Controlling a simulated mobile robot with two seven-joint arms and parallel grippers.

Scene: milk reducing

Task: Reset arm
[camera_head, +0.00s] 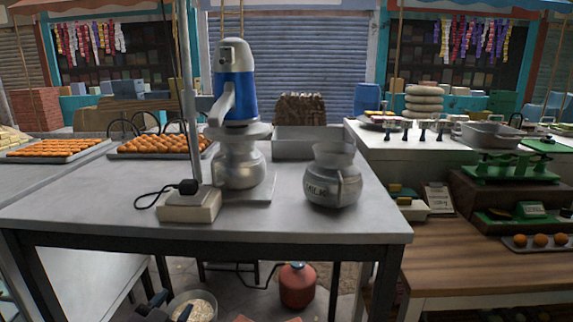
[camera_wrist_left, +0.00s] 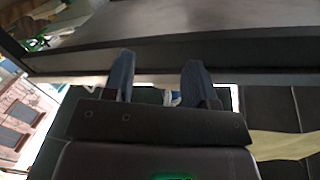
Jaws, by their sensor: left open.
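My left gripper (camera_head: 172,303) shows at the bottom edge of the head view, low in front of the metal table (camera_head: 290,222) and below its top. In the left wrist view the two fingers of my left gripper (camera_wrist_left: 158,75) are apart with nothing held between them. A dark table edge crosses beyond the fingertips there. My right gripper is in neither view. The milk pot (camera_head: 333,180), a silver jug marked MILK, stands upright on the table. A blue and silver machine (camera_head: 235,85) stands left of it over a metal pot (camera_head: 240,165).
A white box with a black plug (camera_head: 190,203) sits near the table's front. Trays of orange sweets (camera_head: 160,146) lie at back left. Below are a bowl of grain (camera_head: 193,306) and a red gas cylinder (camera_head: 297,285). A wooden counter (camera_head: 480,262) stands at right. The table's front right is clear.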

